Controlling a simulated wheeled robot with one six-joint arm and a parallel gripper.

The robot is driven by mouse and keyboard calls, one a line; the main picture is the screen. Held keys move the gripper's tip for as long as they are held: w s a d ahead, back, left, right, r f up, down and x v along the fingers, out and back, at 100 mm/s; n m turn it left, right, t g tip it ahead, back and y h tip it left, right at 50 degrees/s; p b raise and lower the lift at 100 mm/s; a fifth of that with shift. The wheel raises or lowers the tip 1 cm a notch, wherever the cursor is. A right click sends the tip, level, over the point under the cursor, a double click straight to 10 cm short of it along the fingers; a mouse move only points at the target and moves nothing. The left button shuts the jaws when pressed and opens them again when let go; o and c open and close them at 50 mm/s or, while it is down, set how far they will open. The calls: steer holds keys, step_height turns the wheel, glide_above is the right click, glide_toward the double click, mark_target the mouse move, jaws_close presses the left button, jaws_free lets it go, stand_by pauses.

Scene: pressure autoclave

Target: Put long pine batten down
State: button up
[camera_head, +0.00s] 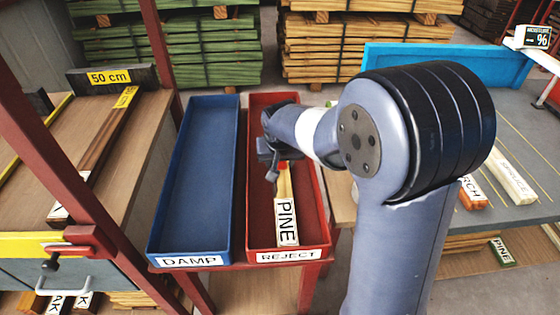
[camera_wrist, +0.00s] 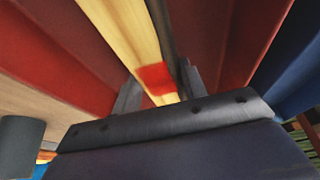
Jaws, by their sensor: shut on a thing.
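The long pine batten (camera_head: 285,210) is pale yellow, with a white PINE label at its near end and a red mark near my gripper. It lies lengthwise within the walls of the red REJECT tray (camera_head: 315,200). I cannot tell whether it touches the tray floor. My gripper (camera_head: 276,168) is over the tray and shut on the batten. In the wrist view the batten (camera_wrist: 127,32) runs between the fingers (camera_wrist: 157,90), with its red mark close to them. My wrist hides the batten's far part in the head view.
The blue DAMP tray (camera_head: 190,180) stands empty at left. Other labelled pieces, including a spruce one (camera_head: 512,182), lie on the right table. Timber stacks (camera_head: 205,45) stand behind.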

steer(key=shift+f, duration=0.1)
steer(key=o, duration=1.2)
steer(key=shift+r, duration=0.3)
steer(key=p+v, duration=0.2)
steer(key=v, duration=0.9)
steer(key=shift+s+r, duration=0.2)
steer(key=shift+r, duration=0.1)
